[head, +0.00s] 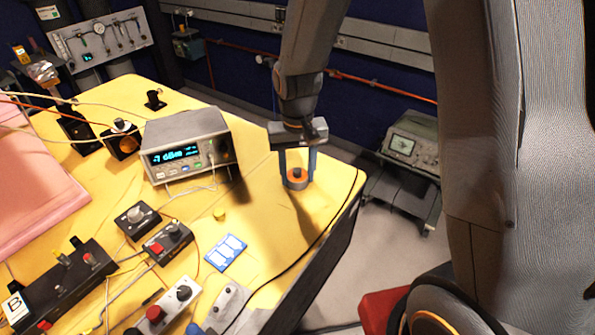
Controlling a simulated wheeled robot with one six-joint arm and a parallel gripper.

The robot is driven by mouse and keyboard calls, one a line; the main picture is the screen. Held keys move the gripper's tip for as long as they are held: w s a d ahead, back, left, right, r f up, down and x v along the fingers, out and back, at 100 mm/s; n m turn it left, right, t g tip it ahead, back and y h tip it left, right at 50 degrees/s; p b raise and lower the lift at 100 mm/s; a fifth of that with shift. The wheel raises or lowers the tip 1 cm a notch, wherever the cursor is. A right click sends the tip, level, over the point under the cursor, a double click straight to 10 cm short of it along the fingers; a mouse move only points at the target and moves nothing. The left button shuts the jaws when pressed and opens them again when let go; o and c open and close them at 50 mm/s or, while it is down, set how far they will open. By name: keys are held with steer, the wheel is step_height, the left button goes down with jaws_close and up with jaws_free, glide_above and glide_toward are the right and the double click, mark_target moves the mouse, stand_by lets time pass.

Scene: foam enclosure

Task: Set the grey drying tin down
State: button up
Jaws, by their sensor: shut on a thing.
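The gripper points down near the right edge of the yellow table (262,225). I cannot tell whether the tin touches the table top or is just above it.
A grey meter with a lit display (187,147) stands left of my gripper. A black cable (322,235) runs along the right edge. Control boxes (168,241) crowd the near left.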

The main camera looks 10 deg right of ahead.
steer(key=shift+f, duration=0.1)
steer(key=o, duration=1.1)
